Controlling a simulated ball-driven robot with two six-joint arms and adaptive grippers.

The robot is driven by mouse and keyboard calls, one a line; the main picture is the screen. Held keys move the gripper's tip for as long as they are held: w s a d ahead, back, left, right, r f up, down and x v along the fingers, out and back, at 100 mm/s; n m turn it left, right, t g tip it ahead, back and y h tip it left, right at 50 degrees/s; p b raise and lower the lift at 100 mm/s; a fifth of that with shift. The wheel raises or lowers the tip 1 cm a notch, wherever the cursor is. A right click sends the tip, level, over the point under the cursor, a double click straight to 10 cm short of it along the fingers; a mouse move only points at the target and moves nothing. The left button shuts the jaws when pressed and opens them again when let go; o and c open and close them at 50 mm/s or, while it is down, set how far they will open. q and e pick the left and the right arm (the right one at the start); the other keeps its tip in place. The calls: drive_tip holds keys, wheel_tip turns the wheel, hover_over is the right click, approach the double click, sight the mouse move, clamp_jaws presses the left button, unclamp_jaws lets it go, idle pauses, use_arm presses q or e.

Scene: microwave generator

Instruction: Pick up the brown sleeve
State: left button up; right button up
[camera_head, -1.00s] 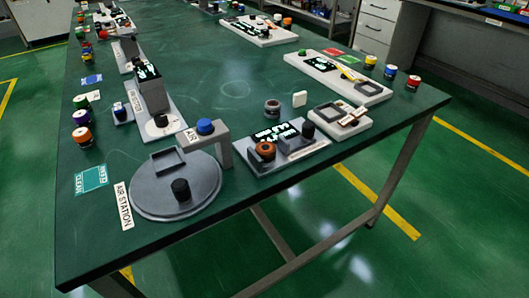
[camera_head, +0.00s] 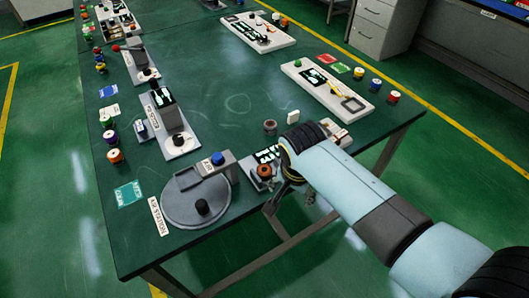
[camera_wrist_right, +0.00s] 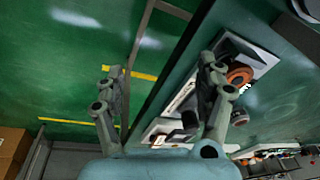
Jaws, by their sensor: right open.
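A brownish-grey hollow ring (camera_head: 270,127) stands on the green table behind the small station plate. An orange-brown ring (camera_head: 264,171) sits on that plate near its front left, and shows in the right wrist view (camera_wrist_right: 240,75). I cannot tell for certain which of the two is the brown sleeve. My right gripper (camera_head: 288,197) is at the table's front edge, beside the plate, and its arm covers much of the plate's right side. In the right wrist view, its two fingers (camera_wrist_right: 157,70) are spread and empty, with the orange-brown ring beyond the right finger. My left gripper is not seen.
A round grey air station (camera_head: 185,214) with a black knob stands to the left. A white block (camera_head: 293,117) is right of the brownish-grey ring. Coloured spools (camera_head: 376,84) line the far right edge. The table's middle (camera_head: 215,105) is clear.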

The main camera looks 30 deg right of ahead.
sight(265, 170)
drive_tip(key=w+a+r+m+p, duration=0.1)
drive_tip(key=w+r+m, duration=0.1)
drive_tip(key=r, duration=0.1)
drive_tip(key=w+a+r+m, duration=0.1)
drive_tip(key=w+r+m, duration=0.1)
drive_tip(key=w, duration=0.1)
drive_tip(key=w+a+r+m+p, duration=0.1)
drive_tip(key=w+a+r+m, duration=0.1)
drive_tip(key=w+r, duration=0.1)
drive_tip(key=shift+w+a+r+p, duration=0.1)
drive_tip(key=shift+r+p, duration=0.2)
drive_tip(key=f+b, duration=0.3)
drive_tip(key=b, duration=0.1)
drive_tip(key=f+b, duration=0.2)
drive_tip(key=shift+w+d+f, duration=0.3)
drive_tip(key=shift+w+d, duration=0.05)
drive_tip(key=f+b, duration=0.1)
drive_tip(key=b, duration=0.1)
drive_tip(key=f+b, duration=0.2)
drive_tip(key=d+f+b, duration=0.1)
drive_tip(key=f+b, duration=0.1)
drive_tip(key=shift+w+f+b, duration=0.1)
drive_tip(key=shift+w+b, duration=0.15)
drive_tip(key=shift+b, duration=0.15)
drive_tip(key=shift+c, duration=0.3)
